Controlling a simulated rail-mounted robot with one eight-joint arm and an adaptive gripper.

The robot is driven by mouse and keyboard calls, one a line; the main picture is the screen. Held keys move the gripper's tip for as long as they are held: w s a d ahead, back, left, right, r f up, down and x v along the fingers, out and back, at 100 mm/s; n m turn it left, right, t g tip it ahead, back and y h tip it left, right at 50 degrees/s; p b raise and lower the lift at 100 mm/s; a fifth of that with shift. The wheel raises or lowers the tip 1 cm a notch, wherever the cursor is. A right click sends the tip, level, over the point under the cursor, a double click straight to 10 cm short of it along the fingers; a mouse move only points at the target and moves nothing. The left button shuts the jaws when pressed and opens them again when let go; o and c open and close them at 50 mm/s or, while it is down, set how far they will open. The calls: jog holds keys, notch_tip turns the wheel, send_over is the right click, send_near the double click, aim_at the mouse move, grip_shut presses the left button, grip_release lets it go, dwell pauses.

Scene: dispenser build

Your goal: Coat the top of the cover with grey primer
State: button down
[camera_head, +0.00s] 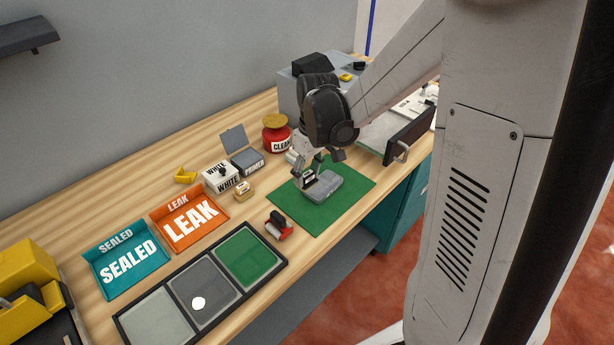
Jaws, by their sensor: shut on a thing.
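A grey, rounded rectangular cover (328,187) lies on the green mat (352,176) in the head view. My gripper (309,177) is over the left part of the cover, fingers pointing down. It is shut on a small tool, mostly hidden by the fingers, low at the cover's top; I cannot tell if they touch. Left of the mat stands a grey tin marked PRIMER (249,163) with its lid (234,140) raised. Much of the cover's top shows grey; I cannot tell how much is coated.
A WHITE tin (221,180), small pale block (244,190) and red CLEAN can (276,138) stand near the primer. A red-black tool (279,226) lies by the mat. LEAK (189,218) and SEALED (127,259) trays and a three-panel black tray (283,263) fill the left.

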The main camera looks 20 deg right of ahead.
jog(key=shift+r+p, duration=0.7)
jog(key=shift+r, duration=0.7)
jog(key=shift+w, duration=0.1)
